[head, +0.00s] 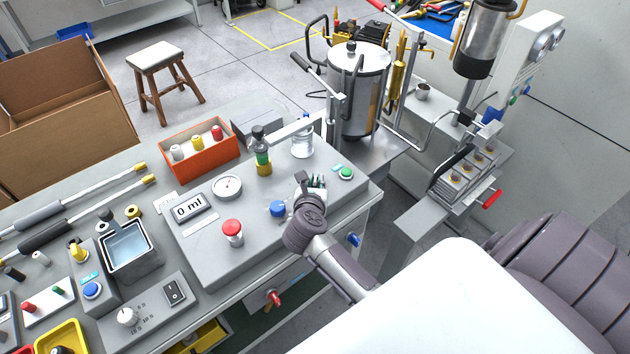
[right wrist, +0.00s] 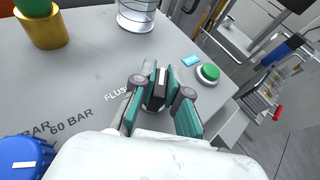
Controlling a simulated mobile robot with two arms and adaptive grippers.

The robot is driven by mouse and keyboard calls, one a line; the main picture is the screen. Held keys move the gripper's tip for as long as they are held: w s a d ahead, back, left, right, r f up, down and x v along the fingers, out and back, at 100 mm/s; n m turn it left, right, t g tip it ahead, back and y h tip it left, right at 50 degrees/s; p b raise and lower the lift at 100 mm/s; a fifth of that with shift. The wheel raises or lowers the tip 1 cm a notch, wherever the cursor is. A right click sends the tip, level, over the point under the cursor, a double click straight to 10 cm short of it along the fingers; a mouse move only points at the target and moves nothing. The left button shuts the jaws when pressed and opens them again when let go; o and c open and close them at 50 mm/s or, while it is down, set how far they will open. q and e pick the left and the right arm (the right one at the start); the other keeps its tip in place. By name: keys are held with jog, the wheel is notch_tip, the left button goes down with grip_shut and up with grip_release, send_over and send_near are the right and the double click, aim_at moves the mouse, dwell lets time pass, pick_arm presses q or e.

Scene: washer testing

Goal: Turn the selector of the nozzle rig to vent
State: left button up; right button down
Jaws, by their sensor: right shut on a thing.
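The nozzle rig is a grey sloped box (head: 205,255) on the bench, with a dial gauge, a "0 ml" display, a red button, a blue knob and a green button. My right gripper (head: 314,186) is over the right part of its top. A vent mark is not visible, and the fingers hide much of the knob. My left gripper is not in view.
The blue knob (head: 278,208) and green button (head: 346,173) flank the gripper. A green-and-brass nozzle (head: 263,160) stands behind, near a glass cylinder (head: 302,140). The red button (head: 232,231) is to the left. An orange tray (head: 187,168) sits behind the rig.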

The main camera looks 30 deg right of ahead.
jog(key=n+t+y+p, duration=0.1)
jog(key=n+y+p, duration=0.1)
jog(key=n+t+y+p, duration=0.1)
jog(key=n+y+p, duration=0.1)
jog(key=p, duration=0.1)
jog(key=n+t+y+p, duration=0.1)
jog(key=p, duration=0.2)
jog(key=shift+d+r+n+y, duration=0.1)
jog(key=shift+r+n+y, duration=0.25)
jog(key=shift+n+y, duration=0.05)
jog(key=shift+f+n+y+p, duration=0.15)
jog(key=shift+n+y+p, duration=0.75)
jog(key=shift+y+p, duration=0.25)
jog(key=shift+f+n+y, duration=0.1)
jog(key=shift+n+y, duration=0.4)
jog(key=shift+y, duration=0.15)
jog(key=shift+p, duration=0.35)
jog(key=c, duration=1.2)
grip_release()
